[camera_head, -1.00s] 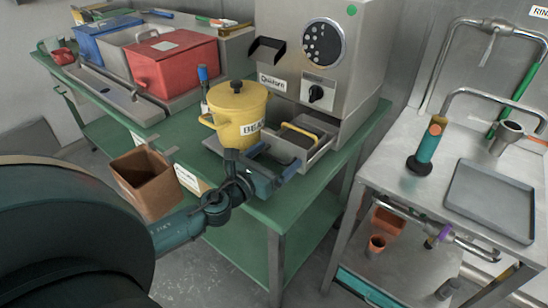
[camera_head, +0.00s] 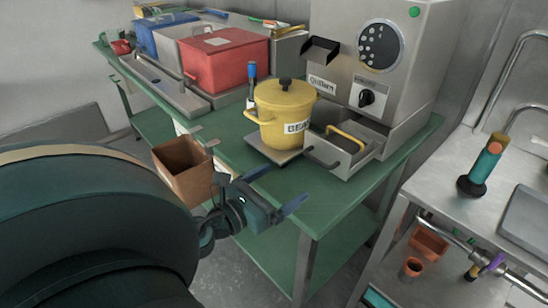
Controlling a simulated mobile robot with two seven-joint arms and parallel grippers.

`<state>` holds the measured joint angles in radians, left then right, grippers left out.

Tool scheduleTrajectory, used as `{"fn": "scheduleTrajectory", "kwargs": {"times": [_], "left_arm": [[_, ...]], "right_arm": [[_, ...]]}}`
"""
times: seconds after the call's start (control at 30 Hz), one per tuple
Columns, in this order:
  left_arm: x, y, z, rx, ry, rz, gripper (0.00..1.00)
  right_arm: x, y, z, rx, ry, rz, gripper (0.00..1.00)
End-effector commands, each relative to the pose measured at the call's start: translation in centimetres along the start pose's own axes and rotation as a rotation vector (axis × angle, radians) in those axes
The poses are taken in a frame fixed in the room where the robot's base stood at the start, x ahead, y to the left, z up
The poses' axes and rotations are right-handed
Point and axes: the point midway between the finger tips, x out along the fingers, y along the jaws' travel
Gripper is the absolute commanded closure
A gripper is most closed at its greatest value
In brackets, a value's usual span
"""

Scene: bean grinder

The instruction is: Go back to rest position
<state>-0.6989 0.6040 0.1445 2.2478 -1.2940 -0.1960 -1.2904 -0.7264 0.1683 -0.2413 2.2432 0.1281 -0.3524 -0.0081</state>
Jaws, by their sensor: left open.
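My left gripper (camera_head: 277,189) is open and empty, held in front of the green table's (camera_head: 315,205) front edge. Its two blue-tipped fingers are spread apart, with nothing between them. My left arm fills the lower left of the view. The yellow pot (camera_head: 284,112) with a black lid knob and a label stands on the green table behind the gripper, apart from it. The grey grinder (camera_head: 388,60) stands to its right, with an open metal drawer (camera_head: 342,155) that holds a yellow-handled item. My right gripper is not in view.
A brown open box (camera_head: 183,172) is just behind my left wrist, at the table's front. Red (camera_head: 228,62) and blue (camera_head: 165,35) bins stand at the back left. A metal bench (camera_head: 440,190) with a teal cylinder (camera_head: 482,165) is at the right. Floor shows between the tables.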

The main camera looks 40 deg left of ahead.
Motion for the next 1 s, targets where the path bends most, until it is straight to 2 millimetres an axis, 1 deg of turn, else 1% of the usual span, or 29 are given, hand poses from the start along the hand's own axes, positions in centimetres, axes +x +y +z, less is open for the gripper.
{"fn": "scheduleTrajectory", "kwargs": {"times": [0.1,0.2,0.77,0.87,0.93,1.0], "left_arm": [[-0.8,0.0,-0.1,0.0,0.001,0.001,0.08],[-1.0,0.0,0.0,0.001,0.0,0.0,0.08],[-1.0,0.0,0.2,0.001,0.0,0.0,0.08],[-1.0,0.0,1.4,0.002,0.0,0.0,0.08],[-1.0,0.0,3.1,0.002,0.0,0.0,0.08],[-1.0,0.0,5.1,0.002,0.0,0.0,0.08]], "right_arm": [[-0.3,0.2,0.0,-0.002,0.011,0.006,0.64],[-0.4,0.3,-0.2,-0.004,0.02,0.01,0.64],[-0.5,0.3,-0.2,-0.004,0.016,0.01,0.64],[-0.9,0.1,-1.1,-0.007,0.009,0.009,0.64],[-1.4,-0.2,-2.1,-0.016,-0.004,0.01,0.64],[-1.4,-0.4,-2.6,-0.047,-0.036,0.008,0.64]]}}
